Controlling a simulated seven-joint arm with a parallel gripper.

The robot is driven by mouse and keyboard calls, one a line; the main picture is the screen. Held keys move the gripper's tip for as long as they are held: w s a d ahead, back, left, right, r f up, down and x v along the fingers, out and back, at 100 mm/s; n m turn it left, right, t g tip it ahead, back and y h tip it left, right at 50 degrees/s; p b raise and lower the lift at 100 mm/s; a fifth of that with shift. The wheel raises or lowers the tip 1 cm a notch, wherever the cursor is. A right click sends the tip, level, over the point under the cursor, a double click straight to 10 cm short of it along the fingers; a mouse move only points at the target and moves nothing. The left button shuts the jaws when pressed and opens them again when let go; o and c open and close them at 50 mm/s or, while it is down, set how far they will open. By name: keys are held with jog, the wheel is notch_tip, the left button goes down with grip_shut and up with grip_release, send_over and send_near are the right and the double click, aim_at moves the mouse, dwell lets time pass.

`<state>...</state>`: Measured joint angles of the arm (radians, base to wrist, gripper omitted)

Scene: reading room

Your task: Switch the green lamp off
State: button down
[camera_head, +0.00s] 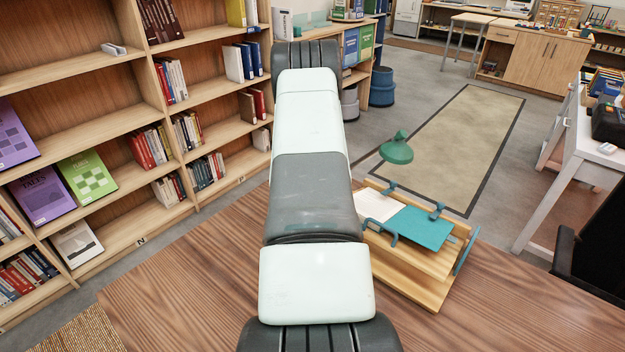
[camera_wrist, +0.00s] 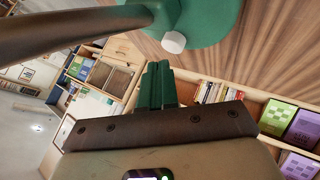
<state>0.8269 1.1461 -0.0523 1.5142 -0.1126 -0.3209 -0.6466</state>
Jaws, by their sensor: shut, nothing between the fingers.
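The green lamp's domed shade (camera_head: 396,151) shows in the head view, just right of my arm and behind a wooden stand. Its lower parts are hidden there. In the wrist view a green round base (camera_wrist: 208,22) rests on the wooden table at the top. A white round knob (camera_wrist: 173,42) sits at its near edge. My gripper (camera_wrist: 158,68) is shut and empty, its green fingers pointing up the picture toward the knob, with a small gap seen between them. My arm hides the gripper in the head view. I cannot tell whether the lamp is lit.
A wooden stand (camera_head: 430,291) with an open book or papers (camera_head: 421,227) stands on the wooden table (camera_head: 180,300) right of my arm. Tall bookshelves (camera_head: 150,110) rise at the left. A curved dark bar (camera_wrist: 60,32) crosses the wrist view's upper left. The table's front right is clear.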

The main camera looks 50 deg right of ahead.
jog(key=shift+r, duration=3)
